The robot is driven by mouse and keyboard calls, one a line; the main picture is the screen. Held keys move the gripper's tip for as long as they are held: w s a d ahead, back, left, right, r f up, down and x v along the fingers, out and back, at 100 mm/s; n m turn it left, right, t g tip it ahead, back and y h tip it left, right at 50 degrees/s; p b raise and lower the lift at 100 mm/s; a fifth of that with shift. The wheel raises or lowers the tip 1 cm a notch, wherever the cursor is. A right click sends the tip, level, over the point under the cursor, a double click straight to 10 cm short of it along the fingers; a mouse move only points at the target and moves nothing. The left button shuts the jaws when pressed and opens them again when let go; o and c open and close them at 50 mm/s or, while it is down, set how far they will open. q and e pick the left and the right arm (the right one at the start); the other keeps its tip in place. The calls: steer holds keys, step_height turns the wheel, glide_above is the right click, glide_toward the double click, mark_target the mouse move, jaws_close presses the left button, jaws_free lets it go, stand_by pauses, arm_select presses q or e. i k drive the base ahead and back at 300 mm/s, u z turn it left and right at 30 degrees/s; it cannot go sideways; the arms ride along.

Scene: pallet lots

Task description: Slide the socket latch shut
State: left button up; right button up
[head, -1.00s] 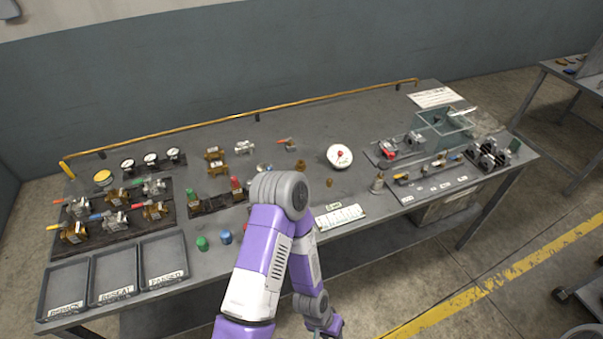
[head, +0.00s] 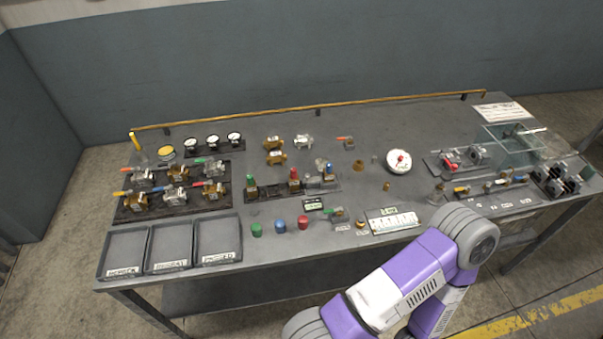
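I cannot tell for certain which part is the socket latch. A dark strip (head: 265,191) at the middle of the bench carries fittings with a green top (head: 250,182), a red top (head: 294,175) and a blue top (head: 329,167). Its small details are too fine to read, so I cannot tell whether any latch there is open or shut. One of my purple and white arms comes in at the bottom and bends at a grey elbow over the bench's front edge. Neither gripper shows.
Three trays (head: 230,256) lie at the bench's left front. Valves on a dark board (head: 180,213) stand behind them. Green, blue and red caps (head: 303,222) and a white labelled strip (head: 393,221) lie along the front. A clear box (head: 512,145) stands at the right.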

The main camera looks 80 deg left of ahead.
mark_target(307, 179)
steer(key=k, duration=0.85)
steer(key=u, duration=1.5)
steer(key=i, duration=0.25)
steer(key=z, duration=0.1)
